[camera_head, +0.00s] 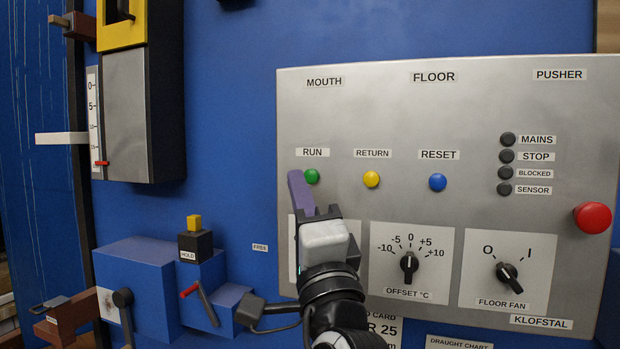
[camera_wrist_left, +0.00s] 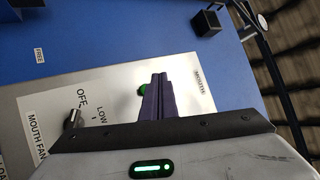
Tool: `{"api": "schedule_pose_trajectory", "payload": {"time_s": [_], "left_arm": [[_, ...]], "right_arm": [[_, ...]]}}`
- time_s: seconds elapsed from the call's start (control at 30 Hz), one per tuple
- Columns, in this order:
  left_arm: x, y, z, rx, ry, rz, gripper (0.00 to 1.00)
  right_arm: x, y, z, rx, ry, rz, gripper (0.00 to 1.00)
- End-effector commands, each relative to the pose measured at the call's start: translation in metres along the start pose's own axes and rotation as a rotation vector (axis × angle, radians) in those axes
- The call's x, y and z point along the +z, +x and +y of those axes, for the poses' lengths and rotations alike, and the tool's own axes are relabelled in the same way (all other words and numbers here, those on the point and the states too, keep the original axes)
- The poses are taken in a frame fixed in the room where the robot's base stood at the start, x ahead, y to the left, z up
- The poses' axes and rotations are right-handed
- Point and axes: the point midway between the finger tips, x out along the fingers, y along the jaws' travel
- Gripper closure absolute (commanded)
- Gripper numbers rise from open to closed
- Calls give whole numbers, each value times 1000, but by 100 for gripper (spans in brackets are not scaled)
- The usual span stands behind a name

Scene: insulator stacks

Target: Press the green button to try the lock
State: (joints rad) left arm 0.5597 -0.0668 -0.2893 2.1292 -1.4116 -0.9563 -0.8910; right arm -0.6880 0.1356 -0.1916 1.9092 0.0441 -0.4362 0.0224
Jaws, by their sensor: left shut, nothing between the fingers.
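The green button (camera_head: 312,176) sits under the RUN label on the grey metal panel (camera_head: 470,110). My left gripper (camera_head: 297,174) is shut and empty, its purple fingertips up beside the button's left edge in the head view. In the left wrist view the shut fingers (camera_wrist_left: 160,78) point at the panel and the green button (camera_wrist_left: 143,88) shows just left of their tips, partly hidden. I cannot tell whether the fingers touch it. My right gripper is in neither view.
A yellow RETURN button (camera_head: 372,179) and a blue RESET button (camera_head: 438,182) sit right of the green one. A red button (camera_head: 592,217) is at far right. The OFFSET knob (camera_head: 409,263) and fan knob (camera_head: 508,275) are below. A black HOLD block (camera_head: 195,246) stands out at left.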

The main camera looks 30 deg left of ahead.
Motion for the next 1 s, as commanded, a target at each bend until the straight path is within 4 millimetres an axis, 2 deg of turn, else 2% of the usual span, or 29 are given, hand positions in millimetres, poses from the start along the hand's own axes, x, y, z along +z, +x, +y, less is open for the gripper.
{"api": "schedule_pose_trajectory", "payload": {"time_s": [0.3,1.0], "left_arm": [[-13,18,13,-1,0,0,100],[-14,19,14,0,-1,0,100]], "right_arm": [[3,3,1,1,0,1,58],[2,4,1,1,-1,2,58]]}}
